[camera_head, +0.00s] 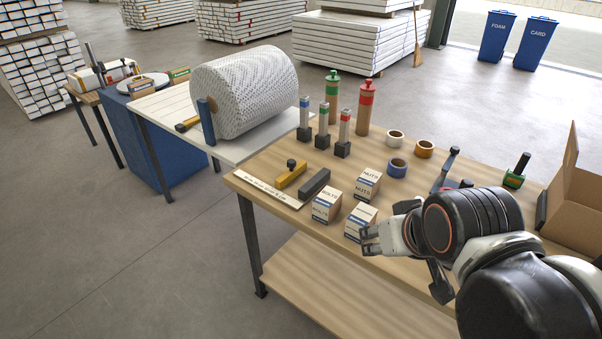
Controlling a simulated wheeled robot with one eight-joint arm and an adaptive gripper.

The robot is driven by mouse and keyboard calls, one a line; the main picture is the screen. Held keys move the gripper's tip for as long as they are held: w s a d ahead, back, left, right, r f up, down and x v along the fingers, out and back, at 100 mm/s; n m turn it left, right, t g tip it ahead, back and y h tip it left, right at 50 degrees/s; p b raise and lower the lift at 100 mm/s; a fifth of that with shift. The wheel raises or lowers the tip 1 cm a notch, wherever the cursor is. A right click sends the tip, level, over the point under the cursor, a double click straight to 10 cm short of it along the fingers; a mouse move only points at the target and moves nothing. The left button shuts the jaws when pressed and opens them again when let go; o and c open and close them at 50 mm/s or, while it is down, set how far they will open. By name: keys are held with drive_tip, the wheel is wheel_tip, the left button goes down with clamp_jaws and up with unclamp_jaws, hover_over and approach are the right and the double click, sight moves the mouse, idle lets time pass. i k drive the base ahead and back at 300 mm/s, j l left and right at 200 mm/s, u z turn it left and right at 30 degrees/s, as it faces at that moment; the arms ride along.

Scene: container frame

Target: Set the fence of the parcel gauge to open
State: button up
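The parcel gauge is a pale flat board (266,189) with small printed lettering along its front edge, lying at the left end of the wooden workbench. The lettering is too small to read, so I cannot tell the fence's setting. My gripper (366,241) is to the right and nearer, beside the small boxes and apart from the gauge. Its fingertips look spread, with nothing between them.
Small labelled boxes (327,205) stand between my gripper and the gauge. Several upright coloured-top posts (344,134) stand behind the gauge. Tape rolls (397,167) lie farther right, and an open carton (578,196) is at the right end. A large white roll (246,90) lies on the adjoining table.

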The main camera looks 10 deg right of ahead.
sight(291, 169)
drive_tip(key=i+j+u, duration=0.2)
drive_tip(key=i, duration=0.3)
drive_tip(key=i+j+u, duration=0.2)
drive_tip(key=i, duration=0.3)
